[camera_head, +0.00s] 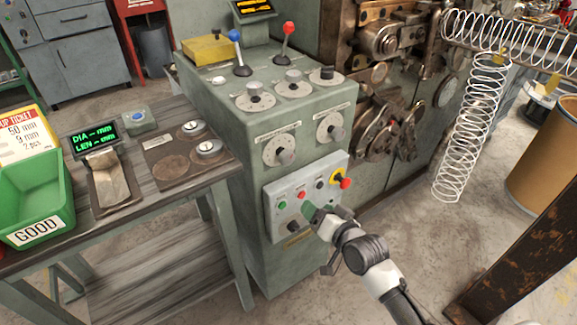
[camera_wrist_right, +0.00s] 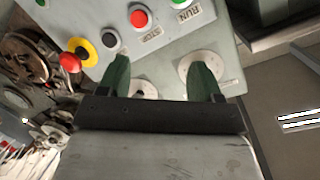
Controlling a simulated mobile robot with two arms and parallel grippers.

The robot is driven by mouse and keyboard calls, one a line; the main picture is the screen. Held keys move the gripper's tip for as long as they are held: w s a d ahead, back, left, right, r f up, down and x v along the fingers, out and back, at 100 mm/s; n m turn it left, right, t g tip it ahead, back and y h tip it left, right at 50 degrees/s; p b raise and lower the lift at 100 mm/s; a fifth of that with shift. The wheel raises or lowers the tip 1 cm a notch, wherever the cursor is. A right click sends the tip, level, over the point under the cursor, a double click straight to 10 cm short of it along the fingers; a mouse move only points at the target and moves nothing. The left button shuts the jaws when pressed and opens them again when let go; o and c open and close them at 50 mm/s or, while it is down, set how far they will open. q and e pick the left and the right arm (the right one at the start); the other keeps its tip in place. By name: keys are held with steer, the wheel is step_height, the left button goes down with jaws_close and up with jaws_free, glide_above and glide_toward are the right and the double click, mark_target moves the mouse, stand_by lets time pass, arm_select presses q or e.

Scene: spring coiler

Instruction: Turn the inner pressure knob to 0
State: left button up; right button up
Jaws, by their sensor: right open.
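The grey-green coiler cabinet carries several dial knobs, with labels too small to read, so I cannot tell which is the inner pressure knob. Two knobs, left (camera_head: 279,151) and right (camera_head: 331,128), are on its front face. My right gripper (camera_head: 309,211) is open at this panel. In the right wrist view, its green fingers (camera_wrist_right: 160,80) straddle one pale dial (camera_wrist_right: 143,89), partly hidden by the gripper; the right finger overlaps another dial (camera_wrist_right: 186,66). Contact is unclear. My left gripper is out of view.
Above are three more dials, including a middle one (camera_head: 293,84), and blue (camera_head: 236,50) and red (camera_head: 288,42) levers. A red emergency knob (camera_head: 345,183) juts out beside my right gripper. A bench with a green bin (camera_head: 30,190) stands left.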

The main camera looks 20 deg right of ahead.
steer(key=t+y, duration=0.2)
glide_toward(290, 160)
steer(key=x, duration=1)
steer(key=shift+w+a, duration=0.15)
steer(key=c, duration=0.9)
